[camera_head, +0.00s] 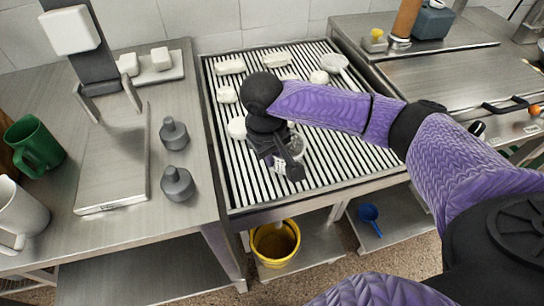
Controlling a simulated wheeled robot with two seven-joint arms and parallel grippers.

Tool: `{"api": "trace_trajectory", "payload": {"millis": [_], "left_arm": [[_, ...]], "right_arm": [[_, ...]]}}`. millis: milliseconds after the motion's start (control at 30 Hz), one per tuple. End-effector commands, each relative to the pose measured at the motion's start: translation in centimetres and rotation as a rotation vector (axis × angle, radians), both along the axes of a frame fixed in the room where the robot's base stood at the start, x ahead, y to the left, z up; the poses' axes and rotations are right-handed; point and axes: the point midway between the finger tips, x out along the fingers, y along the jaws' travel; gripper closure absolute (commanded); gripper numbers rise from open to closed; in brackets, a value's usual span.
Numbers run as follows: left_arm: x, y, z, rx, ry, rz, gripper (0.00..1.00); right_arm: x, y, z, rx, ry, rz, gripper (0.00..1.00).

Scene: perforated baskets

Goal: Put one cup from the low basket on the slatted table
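The slatted table (225,180) stands in the middle, a steel frame with pale slats. Several white rounded items (230,66) lie on it, mostly towards its back and left; they are too small to tell if they are cups. My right gripper (284,170) points down over the slatted table's middle. A whitish thing (281,163) shows between or behind its fingers; the hand hides most of it, and I cannot tell whether it is gripped. I cannot make out a low perforated basket. My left gripper is not in view.
On the left counter stand two dark grey weights (178,184), a scale-like device (112,180), a green mug (36,143) and a whitish mug (18,213). A yellow bucket (275,245) stands below the slatted table. A steel counter (440,75) is at the right.

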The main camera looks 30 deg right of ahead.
Motion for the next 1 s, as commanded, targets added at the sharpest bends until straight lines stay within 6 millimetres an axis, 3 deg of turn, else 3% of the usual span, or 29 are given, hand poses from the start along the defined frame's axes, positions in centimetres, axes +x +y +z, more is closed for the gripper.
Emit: {"api": "trace_trajectory", "payload": {"millis": [33,67,333,500,533,800,867,1000], "left_arm": [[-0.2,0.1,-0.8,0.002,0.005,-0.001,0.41],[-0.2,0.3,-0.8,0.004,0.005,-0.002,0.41],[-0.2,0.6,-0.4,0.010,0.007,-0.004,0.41],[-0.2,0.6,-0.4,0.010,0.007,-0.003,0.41],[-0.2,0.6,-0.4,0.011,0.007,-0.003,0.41],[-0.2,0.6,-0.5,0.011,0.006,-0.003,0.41],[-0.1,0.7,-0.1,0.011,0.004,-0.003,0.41],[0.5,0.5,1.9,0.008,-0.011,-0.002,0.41]], "right_arm": [[-0.1,0.0,-1.4,0.000,0.004,0.000,1.00],[0.0,0.0,-1.5,0.000,0.003,0.000,1.00],[0.0,0.0,-1.3,0.001,0.001,0.001,1.00],[0.0,0.0,-1.3,0.001,0.000,0.001,0.64],[0.0,0.0,-1.3,0.001,0.000,0.001,0.60],[0.0,0.0,-1.2,0.000,0.000,0.000,0.60],[0.0,0.1,-0.4,0.000,-0.001,0.000,0.60],[0.0,0.5,3.5,0.002,-0.005,0.001,0.60]]}}
